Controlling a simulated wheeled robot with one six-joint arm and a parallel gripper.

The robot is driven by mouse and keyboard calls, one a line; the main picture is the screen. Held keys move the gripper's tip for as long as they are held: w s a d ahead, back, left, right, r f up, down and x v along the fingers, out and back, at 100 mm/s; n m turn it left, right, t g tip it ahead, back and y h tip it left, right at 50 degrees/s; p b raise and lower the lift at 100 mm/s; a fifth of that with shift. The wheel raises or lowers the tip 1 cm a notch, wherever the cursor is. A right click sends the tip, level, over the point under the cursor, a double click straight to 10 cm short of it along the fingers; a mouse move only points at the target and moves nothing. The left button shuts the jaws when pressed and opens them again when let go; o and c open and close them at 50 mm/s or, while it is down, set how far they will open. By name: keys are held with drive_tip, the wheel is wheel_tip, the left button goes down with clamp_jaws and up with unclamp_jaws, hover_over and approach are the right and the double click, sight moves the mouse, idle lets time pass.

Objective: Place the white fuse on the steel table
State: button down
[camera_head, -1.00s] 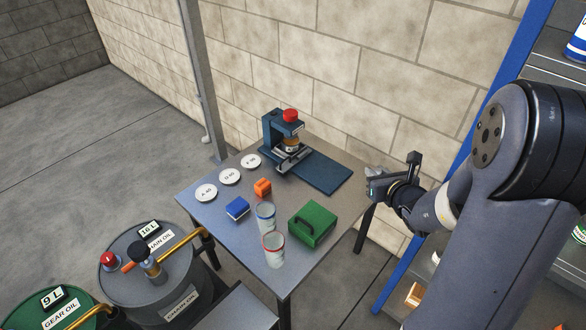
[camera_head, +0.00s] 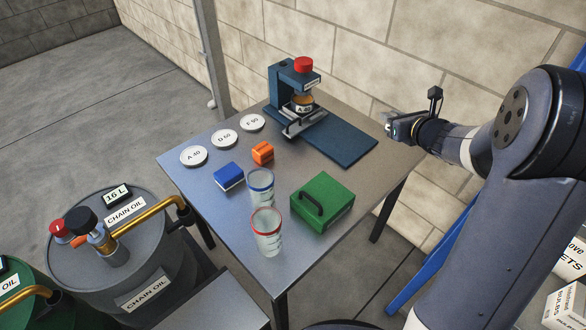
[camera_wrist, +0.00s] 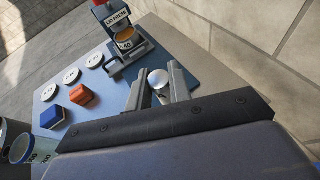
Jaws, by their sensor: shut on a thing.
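The white fuse (camera_wrist: 159,80) shows in the wrist view as a small, pale, rounded thing between my fingertips. My gripper (camera_wrist: 158,92) is shut on it. In the head view my gripper (camera_head: 390,124) is in the air just beyond the right edge of the steel table (camera_head: 230,265), and the fuse is too small to make out there. The steel table stands in the middle of the head view, its grey top partly covered with things.
On the table are a lid press (camera_head: 292,95) with a dark blue mat (camera_head: 345,140), white discs (camera_head: 194,156), a blue box (camera_head: 229,176), an orange block (camera_head: 263,152), two clear cups (camera_head: 267,232) and a green case (camera_head: 322,202). A chain oil drum (camera_head: 120,260) stands left.

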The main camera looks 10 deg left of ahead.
drive_tip(key=w+f+b, duration=0.3)
drive_tip(key=f+b, duration=0.3)
drive_tip(key=shift+y, duration=0.3)
drive_tip(key=b, duration=0.5)
hover_over(376, 164)
drive_tip(key=shift+n, duration=0.3)
wheel_tip(376, 164, down, 10)
drive_tip(key=shift+f, duration=0.2)
drive_tip(key=c, duration=1.3)
unclamp_jaws()
drive_tip(key=shift+r, duration=0.15)
